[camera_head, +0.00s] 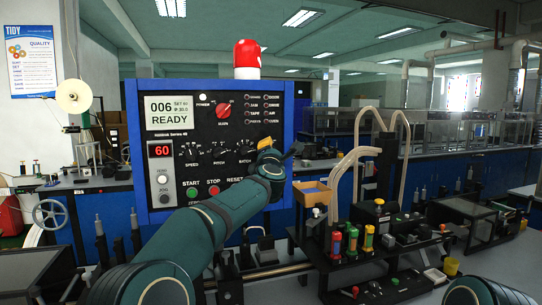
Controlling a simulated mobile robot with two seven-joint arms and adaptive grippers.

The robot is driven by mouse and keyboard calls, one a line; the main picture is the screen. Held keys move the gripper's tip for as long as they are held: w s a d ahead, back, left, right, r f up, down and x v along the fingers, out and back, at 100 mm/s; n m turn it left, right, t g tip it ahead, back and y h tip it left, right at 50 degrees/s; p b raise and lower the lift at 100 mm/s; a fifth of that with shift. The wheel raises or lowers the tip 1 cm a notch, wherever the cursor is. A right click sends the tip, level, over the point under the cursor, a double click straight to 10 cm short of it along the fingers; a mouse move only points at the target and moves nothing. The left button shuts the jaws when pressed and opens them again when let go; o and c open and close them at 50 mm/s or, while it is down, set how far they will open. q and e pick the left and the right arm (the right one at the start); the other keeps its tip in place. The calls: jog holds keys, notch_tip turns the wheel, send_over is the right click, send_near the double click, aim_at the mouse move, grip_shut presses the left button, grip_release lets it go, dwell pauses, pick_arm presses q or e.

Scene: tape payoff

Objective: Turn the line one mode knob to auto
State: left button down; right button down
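A blue-framed control panel (135,150) stands in front of me, with a dark face and a screen (173,112) reading "006" and "READY". A red rotary knob (223,109) sits at its upper middle, labelled MAIN. My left arm crosses the panel's lower right part, with its wrist and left gripper (268,151) in front of the panel's right side near the batch dial. The gripper is mostly hidden by the wrist, so I cannot tell its finger state or whether it touches anything. I cannot pick out a line one mode knob. My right gripper is out of view.
A red beacon (247,54) stands on the panel. Right of it is a black bench fixture (365,268) with coloured-capped cylinders (352,242) and curved tubes (340,165). A cardboard-coloured bin (312,192) stands behind. A tape reel (73,96) is at the left.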

pick_arm(q)
jog(key=shift+r+n, duration=0.15)
jog(key=shift+n, duration=0.15)
jog(key=c, duration=0.6)
grip_release()
jog(key=shift+o, duration=0.2)
jog(key=shift+s, duration=0.15)
jog(key=s+f, duration=0.2)
jog(key=s, duration=0.9)
jog(key=shift+s+a+f, duration=0.15)
jog(key=shift+s+f, duration=0.1)
jog(key=shift+f, duration=0.05)
